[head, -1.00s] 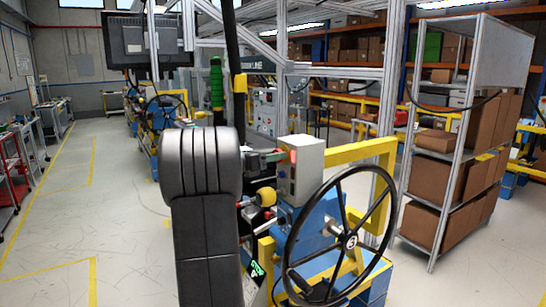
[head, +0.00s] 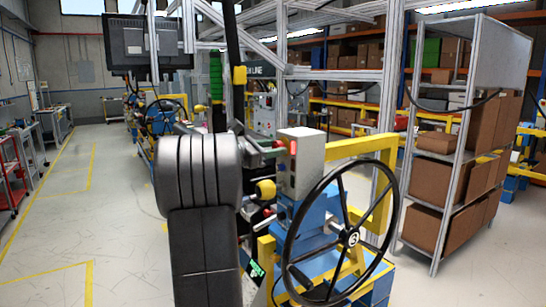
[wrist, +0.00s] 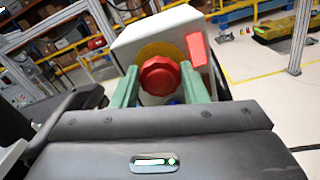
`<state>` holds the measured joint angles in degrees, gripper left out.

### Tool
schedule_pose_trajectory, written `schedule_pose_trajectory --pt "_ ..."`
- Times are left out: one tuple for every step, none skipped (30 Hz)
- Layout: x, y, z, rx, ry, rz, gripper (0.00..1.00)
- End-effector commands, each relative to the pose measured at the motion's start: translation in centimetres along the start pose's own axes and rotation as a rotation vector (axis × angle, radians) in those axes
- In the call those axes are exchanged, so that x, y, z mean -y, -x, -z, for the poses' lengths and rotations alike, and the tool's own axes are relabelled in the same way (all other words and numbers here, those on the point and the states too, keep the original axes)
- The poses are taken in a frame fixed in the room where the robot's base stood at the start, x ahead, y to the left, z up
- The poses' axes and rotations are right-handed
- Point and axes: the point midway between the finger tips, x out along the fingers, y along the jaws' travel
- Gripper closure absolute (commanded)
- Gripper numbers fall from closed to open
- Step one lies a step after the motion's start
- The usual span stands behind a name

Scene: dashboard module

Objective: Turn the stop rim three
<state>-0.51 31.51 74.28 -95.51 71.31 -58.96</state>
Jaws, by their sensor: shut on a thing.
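The red stop knob (wrist: 160,75) sits on a yellow disc (wrist: 152,50) on the face of a grey box. In the wrist view, the green fingers of my gripper (wrist: 165,90) stand on both sides of the knob and are shut on it. The grey box (head: 306,147) shows in the head view above the black handwheel marked 3 (head: 345,238). There my gripper (head: 277,151) reaches the box's left side, and my arm hides part of that area. The knob's turn angle cannot be read.
A red lamp (wrist: 196,50) is on the box close to the knob. A yellow frame (head: 355,146) and the handwheel are right of and below the box. A shelf with cartons (head: 455,150) stands at right.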

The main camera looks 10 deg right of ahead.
Motion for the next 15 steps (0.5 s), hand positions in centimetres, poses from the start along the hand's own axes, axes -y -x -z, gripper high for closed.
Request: schedule_pose_trajectory --pt "0.08 0.02 0.30 0.001 -0.029 -0.001 0.83" --pt "0.08 0.02 0.29 0.001 -0.047 -0.001 0.83" --pt "0.09 0.02 0.27 0.001 -0.068 -0.001 0.83" --pt "0.09 0.01 0.26 0.001 -0.083 0.000 0.83" --pt "0.10 0.01 0.25 0.000 -0.097 0.000 0.83" --pt "0.09 0.01 0.22 0.000 -0.113 0.000 0.83" --pt "0.09 0.00 0.20 0.000 -0.125 0.000 0.83" --pt "0.08 0.00 0.17 0.000 -0.136 0.000 0.83" --pt "0.08 0.00 0.14 0.000 -0.148 0.000 0.83" --pt "0.08 -0.01 0.12 0.000 -0.155 0.000 0.83" --pt "0.07 -0.01 0.10 0.000 -0.161 0.000 0.83" --pt "0.07 -0.01 0.08 0.000 -0.169 0.000 0.83" --pt "0.07 -0.01 0.07 0.000 -0.173 0.000 0.83" --pt "0.07 -0.01 0.05 0.000 -0.177 0.000 0.83" --pt "0.06 -0.01 0.03 0.000 -0.180 0.000 0.83"
